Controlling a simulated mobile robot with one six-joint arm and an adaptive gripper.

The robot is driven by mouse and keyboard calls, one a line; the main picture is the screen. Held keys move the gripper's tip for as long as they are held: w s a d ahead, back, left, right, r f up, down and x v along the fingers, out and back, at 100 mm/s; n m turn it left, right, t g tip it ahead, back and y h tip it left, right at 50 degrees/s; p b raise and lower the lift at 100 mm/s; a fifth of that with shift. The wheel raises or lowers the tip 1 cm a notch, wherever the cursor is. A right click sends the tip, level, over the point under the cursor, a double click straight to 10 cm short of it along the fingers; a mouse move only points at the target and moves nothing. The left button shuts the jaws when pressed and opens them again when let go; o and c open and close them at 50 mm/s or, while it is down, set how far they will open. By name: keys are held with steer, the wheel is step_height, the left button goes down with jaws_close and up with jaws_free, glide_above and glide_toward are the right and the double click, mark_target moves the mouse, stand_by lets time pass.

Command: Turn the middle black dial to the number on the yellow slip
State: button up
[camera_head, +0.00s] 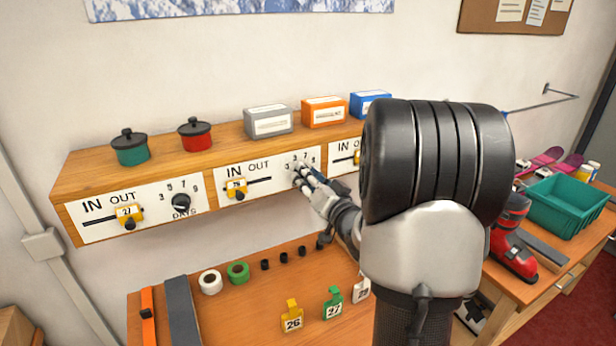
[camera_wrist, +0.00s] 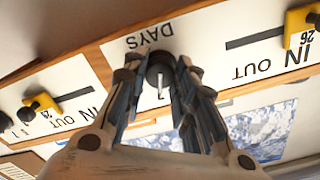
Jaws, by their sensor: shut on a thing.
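In the wrist view a white mark on the dial points down the picture, towards the side away from DAYS. In the head view my gripper (camera_head: 305,178) covers most of the dial; part of its number scale shows above. A yellow slider tag (camera_head: 237,188) is on the same panel. A yellow tag reading 26 (camera_head: 292,316) stands on the bench. I cannot tell which is the yellow slip.
The left panel has its own black dial (camera_head: 181,203) and yellow tag reading 27 (camera_head: 129,215). Pots and boxes stand on the wooden shelf (camera_head: 85,166). Tape rolls and a green tag (camera_head: 333,303) are on the bench below. My arm hides much of the right panel.

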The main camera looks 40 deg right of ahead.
stand_by(0.4)
steer(key=o, duration=1.1)
steer(key=v, duration=1.2)
steer(key=shift+a, duration=0.1)
